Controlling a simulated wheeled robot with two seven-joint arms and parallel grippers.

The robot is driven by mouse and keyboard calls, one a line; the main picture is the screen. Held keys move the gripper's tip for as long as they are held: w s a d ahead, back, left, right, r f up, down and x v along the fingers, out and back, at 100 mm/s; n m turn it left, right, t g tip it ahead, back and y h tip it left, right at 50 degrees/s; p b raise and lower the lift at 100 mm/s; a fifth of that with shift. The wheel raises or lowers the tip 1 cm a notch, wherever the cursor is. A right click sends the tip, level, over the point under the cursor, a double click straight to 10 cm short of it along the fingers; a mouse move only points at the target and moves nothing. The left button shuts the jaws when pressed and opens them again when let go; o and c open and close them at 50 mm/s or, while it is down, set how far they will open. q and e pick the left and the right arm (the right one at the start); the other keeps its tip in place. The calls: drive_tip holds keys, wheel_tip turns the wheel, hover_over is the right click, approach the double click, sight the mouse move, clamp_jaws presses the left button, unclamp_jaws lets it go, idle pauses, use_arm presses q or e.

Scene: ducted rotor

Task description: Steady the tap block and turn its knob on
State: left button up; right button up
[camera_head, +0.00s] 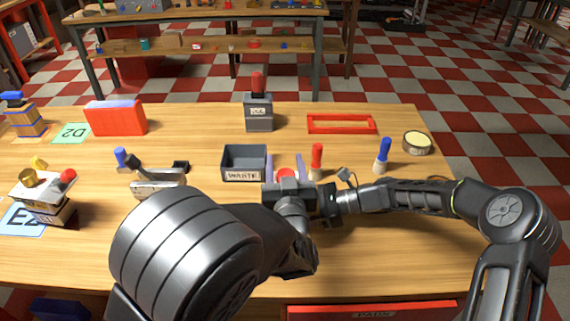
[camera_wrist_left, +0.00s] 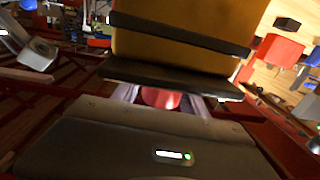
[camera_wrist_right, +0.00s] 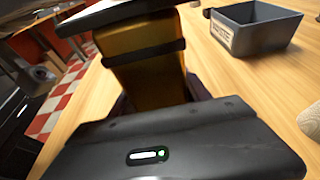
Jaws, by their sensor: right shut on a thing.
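The tap block is a yellow-brown body with dark bands, seen close up in the left wrist view (camera_wrist_left: 180,40) and the right wrist view (camera_wrist_right: 150,75). In the head view my left wrist hides most of it. A red part (camera_head: 285,174), likely its knob, shows between the fingers of my left gripper (camera_head: 285,167); the left wrist view shows it too (camera_wrist_left: 161,97). The left fingers stand apart on either side of it; contact is unclear. My right gripper (camera_wrist_right: 158,98) is shut on the block's body, coming in from the right.
A grey waste bin (camera_head: 244,163) stands just left of my left fingers. A red-topped peg (camera_head: 317,160) and a blue-topped peg (camera_head: 382,156) stand to the right. Behind are a grey box (camera_head: 259,113) with a red top and a red frame (camera_head: 341,124). The table's right rear is fairly clear.

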use_arm(q)
clamp_jaws()
idle(0.3)
drive_tip(key=shift+m+h, duration=0.5)
drive_tip(key=shift+h, duration=0.3)
drive_tip(key=m+h, duration=0.1)
drive_tip(key=h, duration=0.1)
drive_tip(key=m+h, duration=0.1)
drive_tip(key=h, duration=0.1)
drive_tip(key=d+m+g+h, duration=0.1)
drive_tip(key=m+h, duration=0.1)
drive_tip(key=shift+s+d+m+g+h, duration=0.2)
drive_tip(key=shift+m+g+h, duration=0.4)
drive_tip(key=shift+h, duration=0.4)
drive_tip(key=shift+s+d+m+g+h, duration=0.15)
drive_tip(key=shift+m+g+h, duration=0.25)
drive_tip(key=shift+m+h, duration=0.5)
drive_tip(key=shift+d+h, duration=0.1)
drive_tip(key=shift+h, duration=0.2)
drive_tip(key=shift+o, duration=1.1)
unclamp_jaws()
